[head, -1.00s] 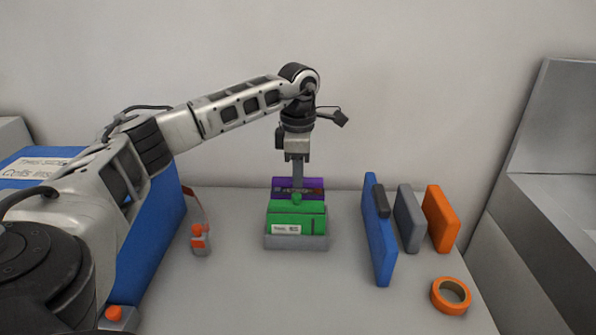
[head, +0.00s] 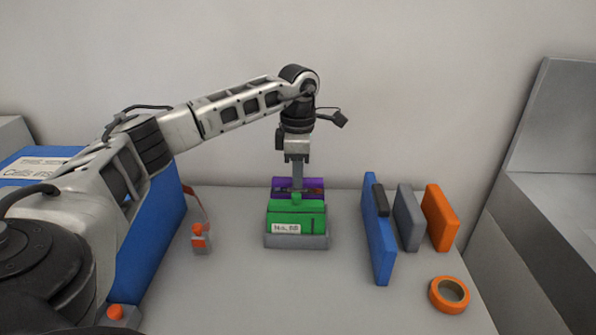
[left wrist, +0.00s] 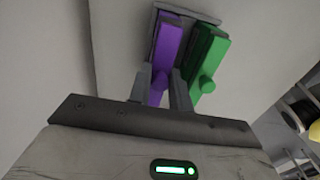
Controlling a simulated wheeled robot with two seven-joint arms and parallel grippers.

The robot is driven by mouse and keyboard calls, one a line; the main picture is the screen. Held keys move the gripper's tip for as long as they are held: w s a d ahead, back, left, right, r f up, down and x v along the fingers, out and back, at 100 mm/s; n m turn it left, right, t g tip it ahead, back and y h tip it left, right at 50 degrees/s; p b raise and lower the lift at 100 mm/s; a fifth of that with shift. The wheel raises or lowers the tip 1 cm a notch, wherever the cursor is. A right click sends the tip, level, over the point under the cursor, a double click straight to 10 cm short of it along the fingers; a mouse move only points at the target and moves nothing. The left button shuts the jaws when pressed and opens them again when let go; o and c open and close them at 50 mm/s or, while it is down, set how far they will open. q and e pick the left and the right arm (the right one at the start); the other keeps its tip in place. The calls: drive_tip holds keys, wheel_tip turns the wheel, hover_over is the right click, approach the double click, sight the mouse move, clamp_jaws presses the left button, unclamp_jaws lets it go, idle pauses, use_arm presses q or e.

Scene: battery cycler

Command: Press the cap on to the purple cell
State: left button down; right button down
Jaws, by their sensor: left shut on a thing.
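The purple cell (head: 312,184) stands behind the green cell (head: 300,222) in a grey holder (head: 297,242). The left wrist view also shows the purple cell (left wrist: 172,42) beside the green cell (left wrist: 207,58). My left gripper (head: 297,188) points down at the top of the purple cell. Its fingers are shut on a purple cap (left wrist: 158,86), seen between them in the left wrist view. The cap lines up with the purple cell; whether it is fully seated is hard to tell. The green cell bears a similar green cap (head: 296,199). My right gripper is not in view.
A blue upright slab (head: 376,240), a grey slab (head: 409,220) and an orange slab (head: 440,218) stand to the right. An orange tape ring (head: 449,295) lies in front. A grey-and-orange piece (head: 201,240) and a blue box (head: 160,240) are at left. The front middle is clear.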

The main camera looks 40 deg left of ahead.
use_arm(q)
drive_tip(key=shift+f, duration=0.45)
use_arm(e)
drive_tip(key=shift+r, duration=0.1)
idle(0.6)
use_arm(q)
drive_tip(key=c, duration=0.7)
unclamp_jaws()
drive_tip(key=shift+r+p, duration=1.4)
drive_tip(key=shift+r, duration=0.15)
drive_tip(key=shift+r+p, duration=1.1)
drive_tip(key=shift+r, duration=0.1)
drive_tip(key=shift+r+p, duration=0.65)
drive_tip(key=shift+r, duration=0.1)
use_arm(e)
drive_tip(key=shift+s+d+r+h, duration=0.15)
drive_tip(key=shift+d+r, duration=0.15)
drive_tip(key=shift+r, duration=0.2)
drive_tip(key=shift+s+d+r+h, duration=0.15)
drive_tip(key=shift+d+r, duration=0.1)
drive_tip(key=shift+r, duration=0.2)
